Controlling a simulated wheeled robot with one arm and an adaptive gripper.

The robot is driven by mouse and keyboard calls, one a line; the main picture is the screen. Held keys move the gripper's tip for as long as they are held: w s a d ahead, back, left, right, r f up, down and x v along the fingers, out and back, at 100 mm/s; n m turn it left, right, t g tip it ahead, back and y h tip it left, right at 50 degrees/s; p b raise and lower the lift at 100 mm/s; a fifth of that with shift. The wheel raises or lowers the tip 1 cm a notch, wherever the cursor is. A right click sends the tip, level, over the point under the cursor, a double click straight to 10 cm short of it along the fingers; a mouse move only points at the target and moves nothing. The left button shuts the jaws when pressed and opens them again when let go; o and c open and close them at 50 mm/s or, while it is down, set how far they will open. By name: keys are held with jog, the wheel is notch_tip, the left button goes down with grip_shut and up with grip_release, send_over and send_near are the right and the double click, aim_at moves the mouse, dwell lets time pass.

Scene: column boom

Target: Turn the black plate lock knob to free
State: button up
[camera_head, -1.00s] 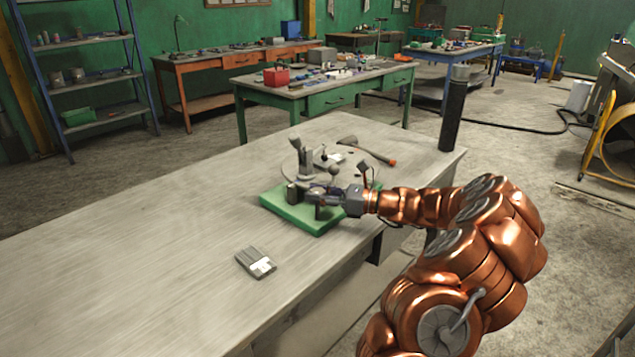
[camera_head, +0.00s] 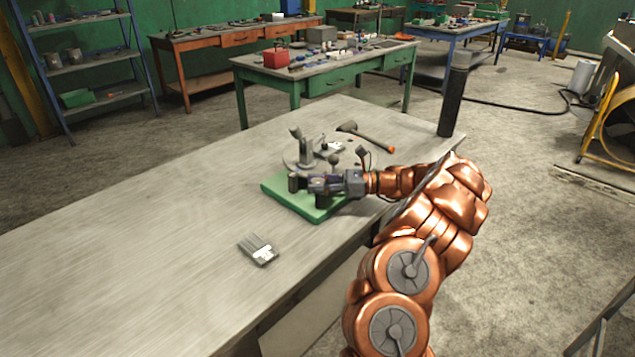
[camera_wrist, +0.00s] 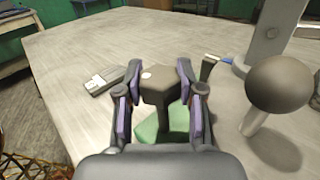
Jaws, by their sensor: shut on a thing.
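A dark, blocky knob (camera_wrist: 160,86) with a white dot on top stands on a short stem in the wrist view. It is between the two fingers of my gripper (camera_wrist: 155,92), which is shut on it. Below it shows a green base (camera_wrist: 150,128). In the head view, my gripper (camera_head: 312,184) is low over the green base (camera_head: 318,212), with the dark knob (camera_head: 293,182) at its tips. Which way the knob points relative to any free or locked mark cannot be told.
A ball-headed lever (camera_wrist: 280,84) stands close to the right of my gripper. Behind is a grey upright (camera_head: 305,150) on a round plate. A grey labelled piece (camera_head: 258,250) lies in front; the bench's left is clear.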

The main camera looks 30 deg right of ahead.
jog(key=o, duration=0.9)
jog(key=shift+a, duration=0.1)
jog(key=shift+s+d, duration=0.1)
jog(key=shift+d, duration=0.1)
jog(key=shift+v, duration=3.6)
